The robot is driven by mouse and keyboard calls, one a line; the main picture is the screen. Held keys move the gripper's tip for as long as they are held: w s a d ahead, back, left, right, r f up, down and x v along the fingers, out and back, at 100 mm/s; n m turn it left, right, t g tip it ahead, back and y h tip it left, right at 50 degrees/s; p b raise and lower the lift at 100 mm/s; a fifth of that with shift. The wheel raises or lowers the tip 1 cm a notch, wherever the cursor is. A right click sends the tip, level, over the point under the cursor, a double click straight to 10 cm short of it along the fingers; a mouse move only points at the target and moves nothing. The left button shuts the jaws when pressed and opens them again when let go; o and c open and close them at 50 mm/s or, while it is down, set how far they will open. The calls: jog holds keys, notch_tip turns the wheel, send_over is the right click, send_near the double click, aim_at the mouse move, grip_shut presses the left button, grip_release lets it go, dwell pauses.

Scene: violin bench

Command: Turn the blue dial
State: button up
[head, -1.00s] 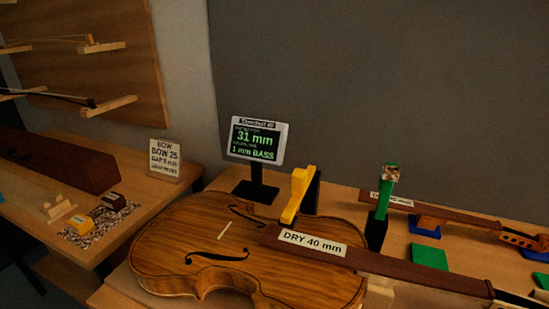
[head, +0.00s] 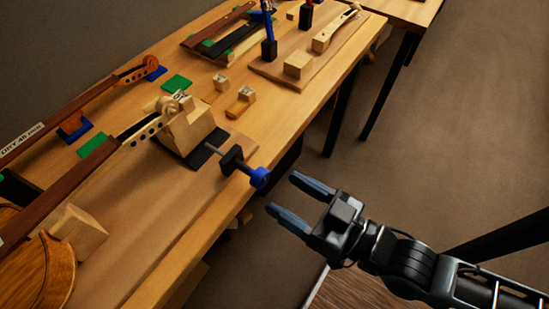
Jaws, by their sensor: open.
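The blue dial (head: 260,177) sits on the end of a metal rod that sticks out past the bench's front edge. The rod comes from a black bracket (head: 231,160) beside a wooden block clamp (head: 187,128) that stands around the violin's scroll end. My gripper (head: 292,194) is open and empty, its two dark fingers pointing left toward the dial. The fingertips are a short way to the right of the dial and apart from it.
The violin body (head: 35,262) lies at lower left, its neck on a wooden rest (head: 77,232). Small wooden blocks (head: 240,102) and green pads (head: 177,83) lie farther back. A board (head: 342,55) with tools stands at the bench's far end. Open floor (head: 430,120) lies to the right.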

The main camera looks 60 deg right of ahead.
aim_at(265, 180)
jog(key=shift+w+d+p, duration=0.1)
jog(key=shift+w+p, duration=0.65)
jog(key=shift+w, duration=3.15)
jog(key=shift+c, duration=0.4)
jog(key=c, duration=0.9)
jog(key=shift+m+p, duration=0.3)
jog(key=shift+m, duration=0.9)
jog(key=shift+c, duration=0.2)
jog(key=o, duration=1)
